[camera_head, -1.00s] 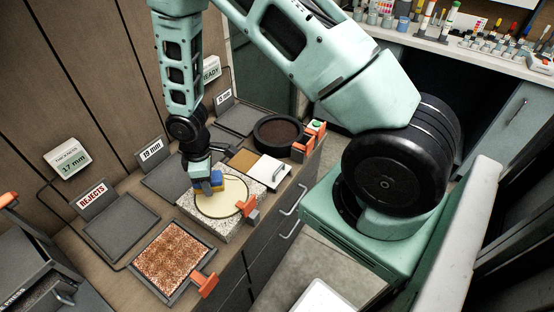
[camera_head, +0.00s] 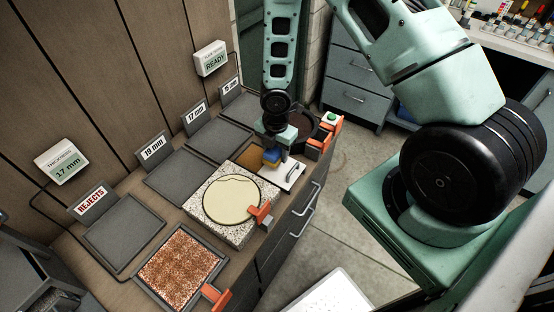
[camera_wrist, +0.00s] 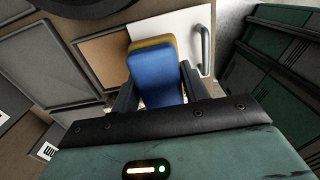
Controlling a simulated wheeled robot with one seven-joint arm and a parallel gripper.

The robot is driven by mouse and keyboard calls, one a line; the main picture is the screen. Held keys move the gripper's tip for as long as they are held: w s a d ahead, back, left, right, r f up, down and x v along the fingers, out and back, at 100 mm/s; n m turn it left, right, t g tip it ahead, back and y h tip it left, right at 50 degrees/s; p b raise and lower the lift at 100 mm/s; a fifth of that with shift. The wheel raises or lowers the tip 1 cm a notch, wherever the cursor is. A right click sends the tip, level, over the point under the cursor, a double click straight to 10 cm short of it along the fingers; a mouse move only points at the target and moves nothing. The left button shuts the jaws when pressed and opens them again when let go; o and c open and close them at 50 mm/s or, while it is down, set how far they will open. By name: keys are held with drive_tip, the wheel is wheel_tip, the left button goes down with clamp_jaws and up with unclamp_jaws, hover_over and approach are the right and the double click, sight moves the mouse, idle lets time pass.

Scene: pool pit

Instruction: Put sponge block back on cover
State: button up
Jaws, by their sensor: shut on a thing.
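My gripper (camera_head: 272,155) is shut on the sponge block (camera_head: 271,158), which is blue with a yellow layer. In the wrist view the block (camera_wrist: 157,76) sits between the two fingers, its blue side towards the camera and the yellow part behind it. The white cover (camera_head: 291,176) with a metal handle lies on the bench, right of a flat tan panel (camera_head: 247,158). In the wrist view the block overlaps both the cover (camera_wrist: 180,21) and the tan panel (camera_wrist: 102,53). I cannot tell whether the block touches either.
A speckled stone slab (camera_head: 192,204) with a cream disc (camera_head: 230,200) and an orange clamp (camera_head: 262,212) lies nearer. A dark round dish (camera_head: 303,125) stands behind the gripper. Grey trays (camera_head: 125,237) line the wall side. A brown granular tray (camera_head: 178,262) lies at the front.

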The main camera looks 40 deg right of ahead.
drive_tip(key=shift+f, duration=2.1)
drive_tip(key=shift+f, duration=0.1)
drive_tip(key=o, duration=1)
